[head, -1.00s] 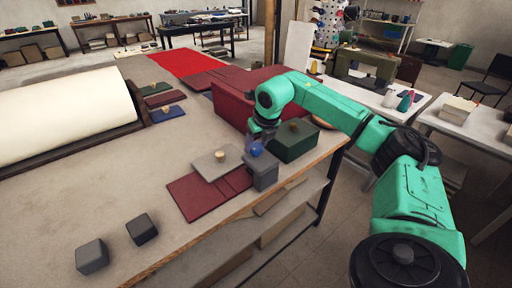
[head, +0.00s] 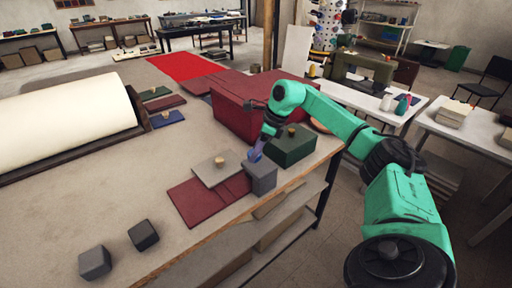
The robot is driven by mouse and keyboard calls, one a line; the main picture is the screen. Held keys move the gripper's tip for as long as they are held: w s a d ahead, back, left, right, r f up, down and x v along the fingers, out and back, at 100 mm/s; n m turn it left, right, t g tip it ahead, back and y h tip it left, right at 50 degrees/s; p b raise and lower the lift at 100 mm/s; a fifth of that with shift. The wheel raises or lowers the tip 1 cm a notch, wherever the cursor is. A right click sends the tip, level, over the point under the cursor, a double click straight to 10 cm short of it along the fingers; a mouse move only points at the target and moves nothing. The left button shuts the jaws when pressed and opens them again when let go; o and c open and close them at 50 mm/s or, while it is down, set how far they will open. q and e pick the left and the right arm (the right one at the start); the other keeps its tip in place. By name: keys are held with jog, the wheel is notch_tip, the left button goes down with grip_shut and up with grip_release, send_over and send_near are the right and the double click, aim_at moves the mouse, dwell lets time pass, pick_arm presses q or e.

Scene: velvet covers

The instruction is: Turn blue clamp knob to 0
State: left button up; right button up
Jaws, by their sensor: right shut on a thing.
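The blue clamp knob (head: 255,153) sits on top of a grey block-shaped clamp (head: 262,179) near the table's right edge. My right gripper (head: 259,146) reaches down onto the knob from above and is shut on it. The gripper's fingers cover part of the knob, and no scale or number on it can be read. My left gripper is not in view.
A grey plate with a brass knob (head: 220,162) lies on dark red covers (head: 195,203) just left of the clamp. A green box (head: 292,149) and a large red box (head: 238,112) stand close behind. Two dark cubes (head: 95,262) sit at the front left. The table middle is clear.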

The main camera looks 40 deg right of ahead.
jog(key=shift+r+n, duration=0.1)
jog(key=shift+n, duration=0.5)
jog(key=o, duration=1.4)
jog(key=shift+c, duration=0.2)
jog(key=shift+d+r, duration=0.15)
jog(key=shift+r, duration=0.05)
jog(key=v, duration=1.4)
jog(key=shift+d, duration=0.2)
